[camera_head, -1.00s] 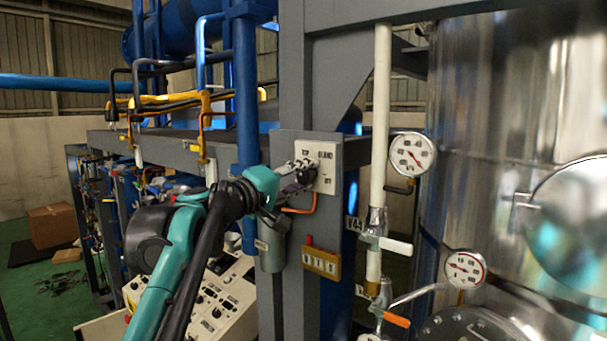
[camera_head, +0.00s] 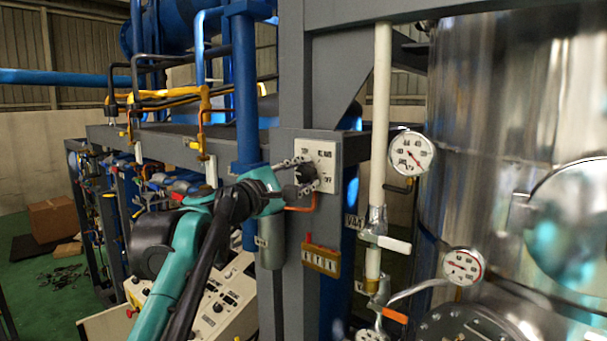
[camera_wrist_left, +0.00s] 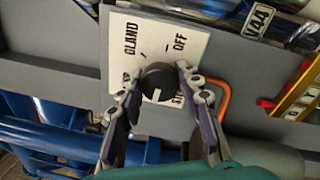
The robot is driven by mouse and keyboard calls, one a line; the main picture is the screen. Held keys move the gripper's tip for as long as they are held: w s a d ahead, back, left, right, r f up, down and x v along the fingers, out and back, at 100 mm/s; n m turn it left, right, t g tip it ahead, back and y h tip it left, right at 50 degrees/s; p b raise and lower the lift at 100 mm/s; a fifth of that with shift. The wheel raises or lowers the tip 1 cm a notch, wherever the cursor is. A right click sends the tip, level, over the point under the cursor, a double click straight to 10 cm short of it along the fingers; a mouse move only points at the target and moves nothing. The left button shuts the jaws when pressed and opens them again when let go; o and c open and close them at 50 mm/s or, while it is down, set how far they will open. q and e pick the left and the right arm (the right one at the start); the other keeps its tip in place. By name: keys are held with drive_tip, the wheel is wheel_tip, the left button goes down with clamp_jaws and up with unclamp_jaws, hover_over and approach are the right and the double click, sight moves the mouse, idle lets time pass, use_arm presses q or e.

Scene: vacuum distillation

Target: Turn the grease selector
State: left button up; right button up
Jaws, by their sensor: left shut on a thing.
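The grease selector is a black round knob (camera_head: 306,173) on a white labelled plate (camera_head: 325,153) fixed to a grey steel column. In the left wrist view the knob (camera_wrist_left: 157,84) shows a white pointer mark, and the plate (camera_wrist_left: 188,38) reads GLAND and OFF, with other labels partly covered. My left gripper (camera_head: 304,174) reaches in from the left. Its two fingers (camera_wrist_left: 156,88) are closed on opposite sides of the knob. My right gripper is out of view.
An orange bent pipe (camera_head: 302,207) runs just below the plate. A yellow tag rack (camera_head: 321,260) hangs lower on the column. To the right are a white pipe with a valve handle (camera_head: 394,245), a gauge (camera_head: 411,153) and a large shiny vessel (camera_head: 500,110).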

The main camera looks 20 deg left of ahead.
use_arm(q)
drive_tip(key=shift+n, duration=0.5)
drive_tip(key=o, duration=1.2)
drive_tip(key=shift+c, duration=0.2)
drive_tip(key=r+v, duration=0.1)
drive_tip(key=v, duration=1.1)
drive_tip(key=shift+f, duration=0.5)
